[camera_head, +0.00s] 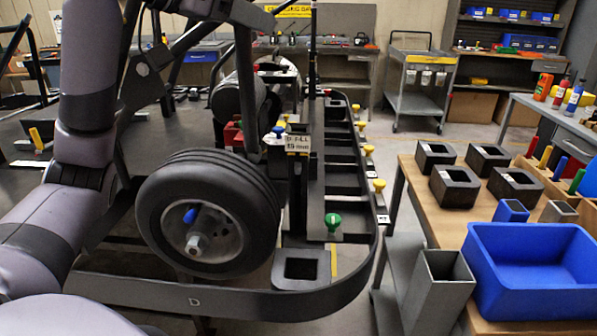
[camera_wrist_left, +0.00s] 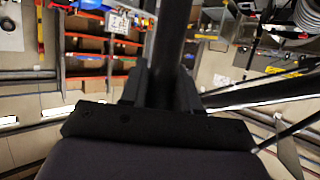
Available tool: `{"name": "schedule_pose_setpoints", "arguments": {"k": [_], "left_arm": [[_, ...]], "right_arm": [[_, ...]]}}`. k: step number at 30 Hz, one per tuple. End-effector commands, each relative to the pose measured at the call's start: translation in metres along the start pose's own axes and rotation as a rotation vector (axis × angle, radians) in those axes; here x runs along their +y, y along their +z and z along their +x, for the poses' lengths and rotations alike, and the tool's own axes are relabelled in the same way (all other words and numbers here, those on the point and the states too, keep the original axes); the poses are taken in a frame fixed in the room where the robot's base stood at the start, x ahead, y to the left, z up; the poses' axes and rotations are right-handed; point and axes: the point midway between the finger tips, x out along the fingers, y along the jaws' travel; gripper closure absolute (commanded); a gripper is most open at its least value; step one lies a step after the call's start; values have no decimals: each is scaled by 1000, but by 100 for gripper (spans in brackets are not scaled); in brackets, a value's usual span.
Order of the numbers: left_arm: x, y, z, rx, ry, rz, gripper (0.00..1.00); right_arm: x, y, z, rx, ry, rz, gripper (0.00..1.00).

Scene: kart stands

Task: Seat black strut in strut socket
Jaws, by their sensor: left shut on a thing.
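My left gripper (camera_head: 238,14) is at the top centre-left of the head view, shut on the black strut (camera_head: 246,95). The strut hangs nearly upright below it, behind the wheel. Its lower end is close to a red block (camera_head: 232,134) by the kart frame; I cannot tell whether they touch. In the left wrist view, the strut (camera_wrist_left: 170,40) stands between the dark fingers (camera_wrist_left: 160,88) and runs out past the top edge. No strut socket is clearly identifiable; the area beneath the strut is partly hidden by the wheel. My right gripper is not in view.
A black-tyred wheel (camera_head: 208,213) stands in front of the strut. The curved frame (camera_head: 215,300) carries a square-holed block (camera_head: 301,268) and a row of coloured knobs. A wooden table (camera_head: 425,205) with a blue bin (camera_head: 530,262) is at right.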

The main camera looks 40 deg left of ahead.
Motion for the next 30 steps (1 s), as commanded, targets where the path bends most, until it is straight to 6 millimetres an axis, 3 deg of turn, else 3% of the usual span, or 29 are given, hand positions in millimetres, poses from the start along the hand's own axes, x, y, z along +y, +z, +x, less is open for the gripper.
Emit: {"name": "schedule_pose_setpoints", "arguments": {"k": [1, 6, 10, 13, 17, 30], "left_arm": [[-7, -8, -20, 10, 17, 6, 100], [-17, -21, -66, 5, 77, 31, 100], [-19, -25, -83, 0, 103, 42, 100], [-19, -27, -86, -2, 112, 45, 100], [-16, -37, -67, -5, 118, 45, 100], [-2, -81, 39, -5, 117, 43, 100]], "right_arm": [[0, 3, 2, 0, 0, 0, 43], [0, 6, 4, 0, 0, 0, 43], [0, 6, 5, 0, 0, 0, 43], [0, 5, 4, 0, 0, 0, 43], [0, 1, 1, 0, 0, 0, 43], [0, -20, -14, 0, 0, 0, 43]]}}
